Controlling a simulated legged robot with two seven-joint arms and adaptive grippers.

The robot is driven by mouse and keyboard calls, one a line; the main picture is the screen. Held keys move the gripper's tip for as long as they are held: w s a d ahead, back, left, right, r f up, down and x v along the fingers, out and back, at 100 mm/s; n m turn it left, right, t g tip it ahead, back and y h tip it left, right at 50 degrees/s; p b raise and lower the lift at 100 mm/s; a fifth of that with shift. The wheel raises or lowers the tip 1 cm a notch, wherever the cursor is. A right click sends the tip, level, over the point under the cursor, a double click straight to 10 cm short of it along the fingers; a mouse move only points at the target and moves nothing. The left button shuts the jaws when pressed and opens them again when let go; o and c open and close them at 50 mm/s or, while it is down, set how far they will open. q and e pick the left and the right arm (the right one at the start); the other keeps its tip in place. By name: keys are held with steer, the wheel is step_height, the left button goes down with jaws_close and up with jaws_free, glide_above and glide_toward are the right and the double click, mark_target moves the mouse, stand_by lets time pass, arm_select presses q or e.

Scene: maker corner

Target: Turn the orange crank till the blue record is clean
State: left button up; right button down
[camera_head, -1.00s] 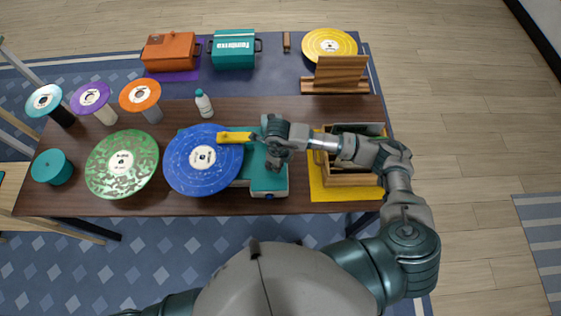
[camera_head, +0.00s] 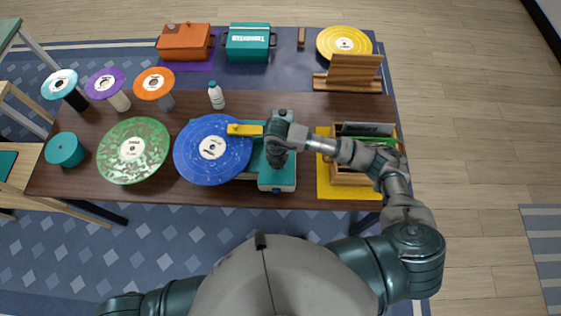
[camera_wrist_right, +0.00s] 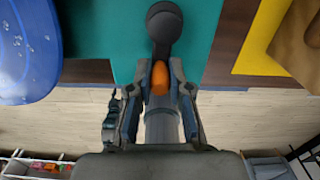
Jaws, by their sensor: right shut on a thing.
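The blue record (camera_head: 205,170) lies flat on the teal machine (camera_head: 277,181), its left part reaching past the machine. Small pale specks show on its surface, also in the right wrist view (camera_wrist_right: 28,60). A yellow bar (camera_head: 245,129) reaches over the record's upper right edge. My right gripper (camera_head: 277,152) is over the machine's right part. In the right wrist view, its fingers (camera_wrist_right: 160,88) are shut around the orange crank knob (camera_wrist_right: 160,76), next to a dark crank arm (camera_wrist_right: 164,32). The head view hides the crank behind the gripper. My left gripper is out of view.
A green patterned record (camera_head: 115,165) lies left of the blue one. A small white bottle (camera_head: 216,98) stands behind the blue record. A wooden crate (camera_head: 350,178) on a yellow mat (camera_head: 323,180) stands right of the machine, under my right forearm.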

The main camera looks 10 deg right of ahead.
steer(key=m, duration=0.2)
steer(key=w+a+m+p, duration=0.1)
steer(key=m, duration=0.2)
steer(key=shift+w+a+r+m, duration=0.25)
steer(key=shift+a+m, duration=0.05)
steer(key=shift+w+a+m+p, duration=0.1)
steer(key=shift+w+m+p, duration=0.15)
steer(key=shift+m, duration=0.5)
steer(key=shift+w+a+m+p, duration=0.2)
steer(key=shift+m+p, duration=0.15)
steer(key=shift+m, duration=0.35)
steer(key=shift+w+a+m+p, duration=0.1)
steer(key=shift+w+m+p, duration=0.15)
steer(key=shift+m, duration=0.5)
steer(key=shift+f, duration=0.1)
steer(key=c, duration=1.1)
jaws_free()
steer(key=shift+o, duration=0.2)
steer(key=shift+s, duration=0.1)
step_height(320, 180, up, 12)
